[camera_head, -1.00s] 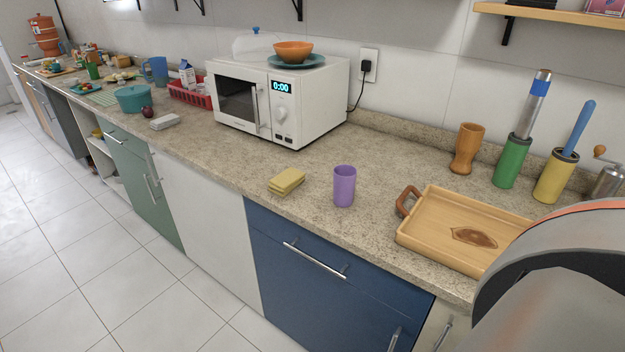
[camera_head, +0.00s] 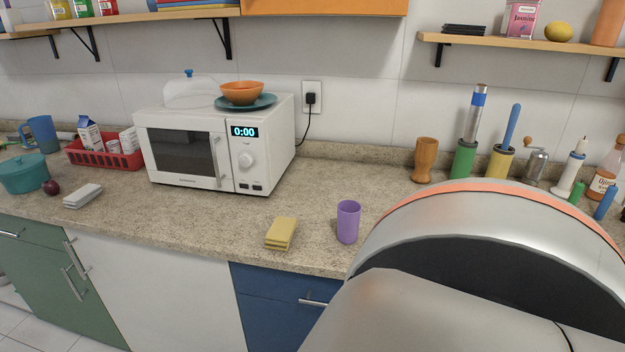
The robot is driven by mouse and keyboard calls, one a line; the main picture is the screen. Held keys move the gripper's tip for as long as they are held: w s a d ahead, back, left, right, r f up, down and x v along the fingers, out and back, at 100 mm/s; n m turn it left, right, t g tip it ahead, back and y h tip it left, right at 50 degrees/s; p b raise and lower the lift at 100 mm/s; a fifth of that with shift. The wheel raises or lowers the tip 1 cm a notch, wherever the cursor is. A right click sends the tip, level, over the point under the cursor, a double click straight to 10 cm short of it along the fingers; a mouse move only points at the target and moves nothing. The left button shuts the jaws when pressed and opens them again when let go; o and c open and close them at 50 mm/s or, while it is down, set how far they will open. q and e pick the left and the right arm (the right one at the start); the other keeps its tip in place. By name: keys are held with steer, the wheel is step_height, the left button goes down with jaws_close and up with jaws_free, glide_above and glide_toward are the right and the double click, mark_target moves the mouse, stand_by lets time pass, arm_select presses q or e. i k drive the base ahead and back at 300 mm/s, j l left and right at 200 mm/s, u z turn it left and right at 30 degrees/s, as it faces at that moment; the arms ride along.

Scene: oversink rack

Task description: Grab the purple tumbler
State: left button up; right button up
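The purple tumbler (camera_head: 348,222) stands upright on the speckled stone counter (camera_head: 205,222), near its front edge above the blue drawer. It is to the right of the yellow sponges and just left of a large grey and orange part of my own arm, which fills the lower right of the head view. Neither of my grippers shows in this view, so nothing is seen touching the tumbler.
Yellow sponges (camera_head: 281,233) lie left of the tumbler. A white microwave (camera_head: 218,145) bearing a plate and orange bowl (camera_head: 242,92) stands behind. A wooden cup (camera_head: 425,160) and tall kitchen tools stand at the back right. The counter behind the tumbler is clear.

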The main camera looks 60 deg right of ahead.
mark_target(349, 211)
steer(key=i+j+z, duration=0.2)
steer(key=i+j, duration=0.15)
steer(key=i+j+z, duration=0.15)
steer(key=i+j, duration=0.2)
steer(key=j, duration=0.15)
steer(key=z, duration=1.6)
